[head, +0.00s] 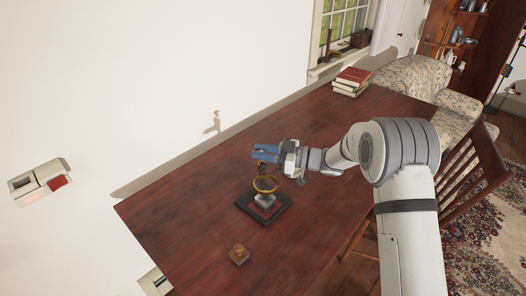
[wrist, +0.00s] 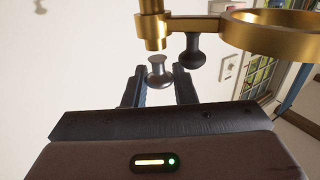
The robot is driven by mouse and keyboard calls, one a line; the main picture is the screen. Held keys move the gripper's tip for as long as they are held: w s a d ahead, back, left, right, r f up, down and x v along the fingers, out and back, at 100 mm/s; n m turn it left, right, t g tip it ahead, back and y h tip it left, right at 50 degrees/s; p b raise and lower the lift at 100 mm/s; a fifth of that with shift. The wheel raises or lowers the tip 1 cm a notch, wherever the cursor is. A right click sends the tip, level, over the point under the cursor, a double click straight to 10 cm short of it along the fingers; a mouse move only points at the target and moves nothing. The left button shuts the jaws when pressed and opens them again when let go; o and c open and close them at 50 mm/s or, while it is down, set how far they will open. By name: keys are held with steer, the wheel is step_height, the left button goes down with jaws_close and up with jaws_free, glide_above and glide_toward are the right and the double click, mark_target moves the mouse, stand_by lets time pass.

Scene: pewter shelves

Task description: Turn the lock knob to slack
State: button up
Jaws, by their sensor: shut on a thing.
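A brass stand with a horizontal ring (head: 265,184) stands on a dark square base (head: 248,209) on the table. In the wrist view the brass ring (wrist: 262,33) fills the upper right, beside a brass collar on an upright post (wrist: 153,28). A pale grey lock knob (wrist: 159,72) sits just below the collar, between my fingertips. A second, darker knob (wrist: 193,52) is to its right, under the ring's arm. My gripper (head: 258,153), with blue fingers, is at the top of the stand, shut on the lock knob; its fingers look dark in the wrist view (wrist: 160,78).
The dark red table (head: 190,222) has free room around the stand. A small wooden block (head: 239,254) lies near the front, and stacked books (head: 351,82) lie at the back. A chair (head: 470,180) stands on the right; a white wall is on the left.

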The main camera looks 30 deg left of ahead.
steer(key=n+g+h, duration=0.1)
steer(key=n+g, duration=0.1)
steer(key=g, duration=0.1)
steer(key=n+g+h, duration=0.1)
steer(key=n+g, duration=0.1)
steer(key=g, duration=0.1)
steer(key=shift+h, duration=0.4)
steer(key=shift+n+g+h, duration=1.6)
steer(key=shift+n+g, duration=0.1)
steer(key=shift+g, duration=0.2)
steer(key=shift+h, duration=0.3)
steer(key=o, duration=0.9)
